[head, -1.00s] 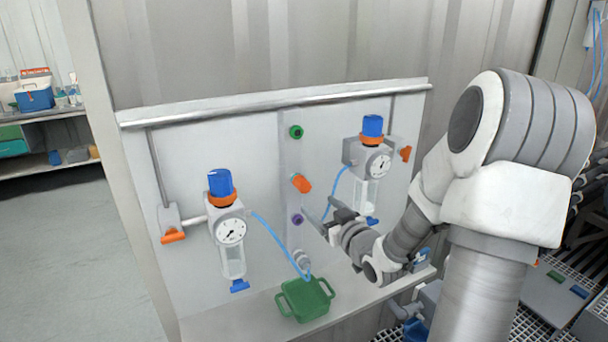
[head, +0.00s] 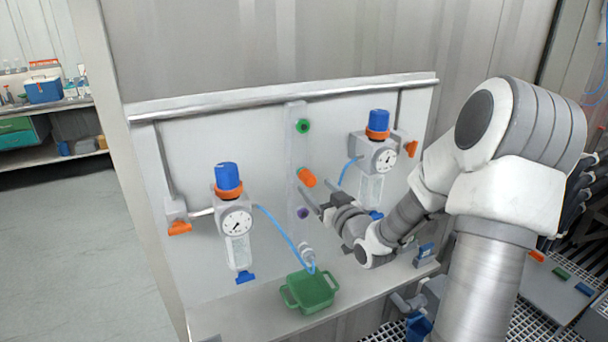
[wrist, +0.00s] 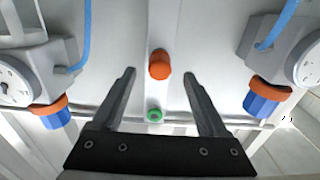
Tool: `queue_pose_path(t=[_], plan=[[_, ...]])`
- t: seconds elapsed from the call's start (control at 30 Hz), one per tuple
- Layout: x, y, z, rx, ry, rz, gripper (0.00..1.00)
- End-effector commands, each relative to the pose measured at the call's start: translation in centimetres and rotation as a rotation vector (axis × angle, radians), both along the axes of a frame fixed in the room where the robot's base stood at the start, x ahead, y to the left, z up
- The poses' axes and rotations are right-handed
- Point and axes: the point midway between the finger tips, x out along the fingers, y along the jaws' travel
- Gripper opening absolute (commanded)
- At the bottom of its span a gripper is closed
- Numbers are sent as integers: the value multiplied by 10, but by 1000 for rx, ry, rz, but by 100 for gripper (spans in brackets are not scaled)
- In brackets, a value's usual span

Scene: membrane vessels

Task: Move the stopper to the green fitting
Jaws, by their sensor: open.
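The orange stopper (head: 307,178) sticks out from the middle of the panel's narrow vertical strip. The green fitting (head: 303,126) is higher on the same strip and looks empty. My gripper (head: 311,201) is open, with its fingers pointing at the panel just below the stopper in the head view. In the wrist view, the stopper (wrist: 159,65) appears between the fingertips of my gripper (wrist: 160,73), touching neither. The green fitting (wrist: 155,115) shows beyond it, also between the fingers. I cannot tell whether the fingertips reach around the stopper.
A purple fitting (head: 303,213) is below the stopper. Gauge vessels with blue caps stand left (head: 236,222) and right (head: 378,158). Blue hoses (head: 277,225) run near the strip. A green tray (head: 309,291) sits on the ledge (head: 235,322).

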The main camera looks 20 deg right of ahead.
Motion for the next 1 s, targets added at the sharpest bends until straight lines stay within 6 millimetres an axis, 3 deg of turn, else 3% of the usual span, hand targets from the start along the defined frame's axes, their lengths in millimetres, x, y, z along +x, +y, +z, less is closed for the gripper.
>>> queue_pose_path(t=[0.2,0.4,1.0], plan=[[30,2,-2,-1,-1,1,76],[44,2,-1,0,0,0,76],[48,2,0,0,1,-1,76]])
